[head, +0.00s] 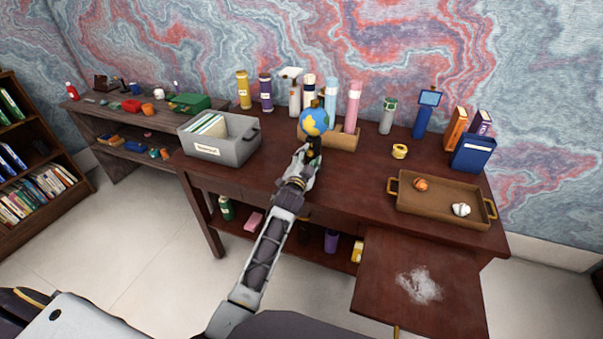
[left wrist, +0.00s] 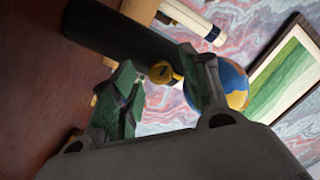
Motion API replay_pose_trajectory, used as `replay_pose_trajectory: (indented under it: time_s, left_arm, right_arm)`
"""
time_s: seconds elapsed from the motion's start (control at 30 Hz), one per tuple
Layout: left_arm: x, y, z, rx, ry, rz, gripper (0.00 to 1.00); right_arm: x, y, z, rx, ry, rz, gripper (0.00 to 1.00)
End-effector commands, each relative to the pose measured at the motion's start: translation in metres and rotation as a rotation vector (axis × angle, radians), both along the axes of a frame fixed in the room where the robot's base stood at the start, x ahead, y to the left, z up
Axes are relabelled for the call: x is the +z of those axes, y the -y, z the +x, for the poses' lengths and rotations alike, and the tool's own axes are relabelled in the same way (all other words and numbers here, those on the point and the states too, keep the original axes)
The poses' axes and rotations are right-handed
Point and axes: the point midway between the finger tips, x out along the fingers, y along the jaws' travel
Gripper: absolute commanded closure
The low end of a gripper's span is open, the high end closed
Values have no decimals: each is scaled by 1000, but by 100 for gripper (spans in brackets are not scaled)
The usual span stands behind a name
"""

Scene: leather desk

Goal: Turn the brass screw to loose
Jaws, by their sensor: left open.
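The brass screw (left wrist: 162,72) shows in the left wrist view as a small round yellow knob at the side of a dark post (left wrist: 122,32). My left gripper (left wrist: 156,84) is open, with its two green-grey fingers on either side of the screw in that view; I cannot tell whether they touch it. In the head view, my left gripper (head: 309,160) is at the dark stand below a blue and yellow globe (head: 314,121), and the screw is too small or hidden to make out. The globe also shows in the left wrist view (left wrist: 236,84), behind a finger. My right gripper is not in view.
A grey file box (head: 232,151) stands left of the gripper on the desk (head: 352,180). A tan tray (head: 440,207) with two balls is at the right. The desk between the gripper and the tray is clear.

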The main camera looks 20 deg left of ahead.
Motion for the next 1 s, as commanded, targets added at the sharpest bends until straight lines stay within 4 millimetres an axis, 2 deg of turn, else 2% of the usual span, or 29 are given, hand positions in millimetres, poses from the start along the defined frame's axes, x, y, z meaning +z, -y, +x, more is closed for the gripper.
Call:
replay_pose_trajectory:
  time_s: [1.0]
  left_arm:
    - [-1,4,-86,0,-3,-1,54]
  right_arm:
    - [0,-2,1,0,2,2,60]
